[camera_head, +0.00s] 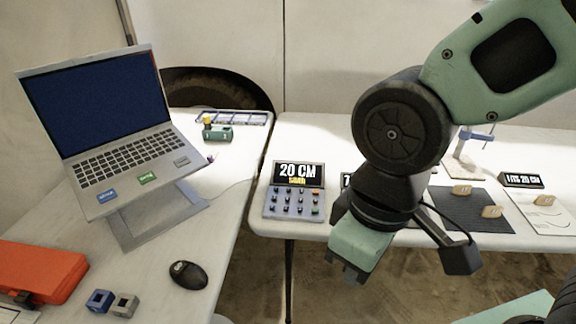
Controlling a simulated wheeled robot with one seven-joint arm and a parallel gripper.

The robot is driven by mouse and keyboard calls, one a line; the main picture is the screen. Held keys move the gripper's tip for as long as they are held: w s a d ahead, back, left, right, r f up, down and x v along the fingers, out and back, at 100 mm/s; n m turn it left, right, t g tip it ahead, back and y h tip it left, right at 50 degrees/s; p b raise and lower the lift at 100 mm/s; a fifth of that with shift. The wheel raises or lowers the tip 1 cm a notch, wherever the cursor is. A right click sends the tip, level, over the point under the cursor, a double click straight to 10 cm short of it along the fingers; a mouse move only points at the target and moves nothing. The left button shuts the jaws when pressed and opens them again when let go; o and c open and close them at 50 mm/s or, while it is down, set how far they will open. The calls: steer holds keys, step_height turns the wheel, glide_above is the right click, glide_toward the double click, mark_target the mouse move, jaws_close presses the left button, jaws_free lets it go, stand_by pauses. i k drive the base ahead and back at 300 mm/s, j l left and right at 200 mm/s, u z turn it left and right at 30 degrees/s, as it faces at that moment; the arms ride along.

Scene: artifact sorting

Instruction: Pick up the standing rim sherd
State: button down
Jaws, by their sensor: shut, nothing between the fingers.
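Small tan sherd-like pieces show on the right table. One (462,189) is at the upper part of a dark mat (455,216), and another (491,212) is near the mat's right edge. A third (544,200) is on a white sheet further right. I cannot tell from this view which one is the standing rim sherd. My gripper (350,274) points down in front of the table's front edge, left of the mat and away from the sherds. It is shut and empty. My arm hides the table part behind it, including the mat's left end.
A calculator-like device (293,204) marked "20 CM" stands left of my arm. A wooden stand with a blue clamp (476,136) is behind the mat. A dark label block (521,180) is at right. A laptop (110,130), mouse (187,274) and orange case (40,270) occupy the left table.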

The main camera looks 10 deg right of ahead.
mark_target(545, 200)
steer(key=z, duration=1.75)
steer(key=i+u, duration=0.2)
steer(key=i, duration=0.35)
steer(key=i+l+u, duration=0.2)
steer(key=i, duration=0.4)
